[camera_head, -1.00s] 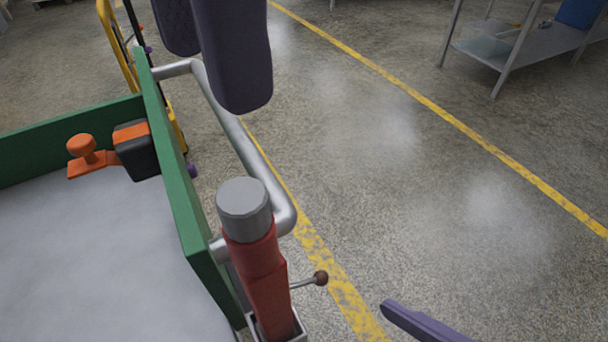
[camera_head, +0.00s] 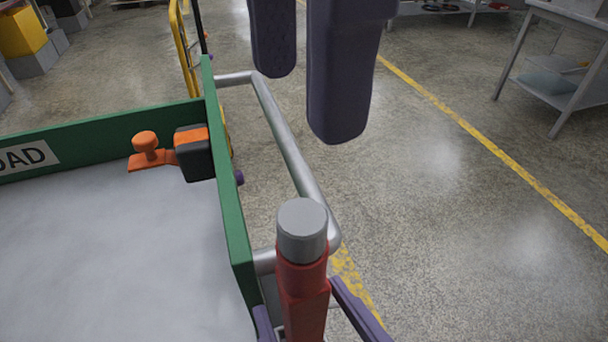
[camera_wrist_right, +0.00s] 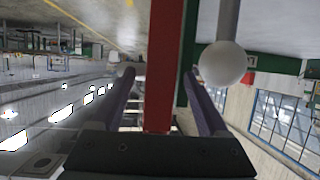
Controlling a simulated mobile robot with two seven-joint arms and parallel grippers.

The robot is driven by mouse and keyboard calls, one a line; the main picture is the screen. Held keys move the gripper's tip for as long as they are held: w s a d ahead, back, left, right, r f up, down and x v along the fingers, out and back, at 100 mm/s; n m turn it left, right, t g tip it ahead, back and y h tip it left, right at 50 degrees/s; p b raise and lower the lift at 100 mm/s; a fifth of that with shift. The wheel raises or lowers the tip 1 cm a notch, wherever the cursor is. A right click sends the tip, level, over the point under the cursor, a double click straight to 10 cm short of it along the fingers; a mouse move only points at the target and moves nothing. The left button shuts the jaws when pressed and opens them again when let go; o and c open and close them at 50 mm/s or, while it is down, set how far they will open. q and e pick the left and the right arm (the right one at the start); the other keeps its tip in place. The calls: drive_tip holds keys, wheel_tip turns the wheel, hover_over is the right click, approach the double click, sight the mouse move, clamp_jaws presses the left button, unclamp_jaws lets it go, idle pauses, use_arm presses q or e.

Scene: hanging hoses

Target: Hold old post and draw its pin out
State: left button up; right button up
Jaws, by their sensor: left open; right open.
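The old post (camera_head: 302,295) is red with a grey cap and stands upright at the outer corner of the cart. My right gripper (camera_head: 299,298) is open, with one finger on each side of the post. In the right wrist view the red post (camera_wrist_right: 163,60) passes between its two fingers, with gaps beside it. My left gripper (camera_head: 305,108) is open and empty, above and beyond the post. The pin does not show in the head view. A pale ball on a grey rod (camera_wrist_right: 222,62) shows beside the post in the wrist view; I cannot tell whether it is the pin.
The green cart wall (camera_head: 228,190) and a bent grey rail (camera_head: 285,140) are close to the post. An orange knob (camera_head: 146,142) and a black and orange block (camera_head: 195,155) are on the cart. Open floor lies to the right, with a metal table (camera_head: 565,85) farther back.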

drive_tip(key=shift+w+a+f, duration=0.25)
drive_tip(key=shift+w, duration=0.35)
clamp_jaws()
idle(0.3)
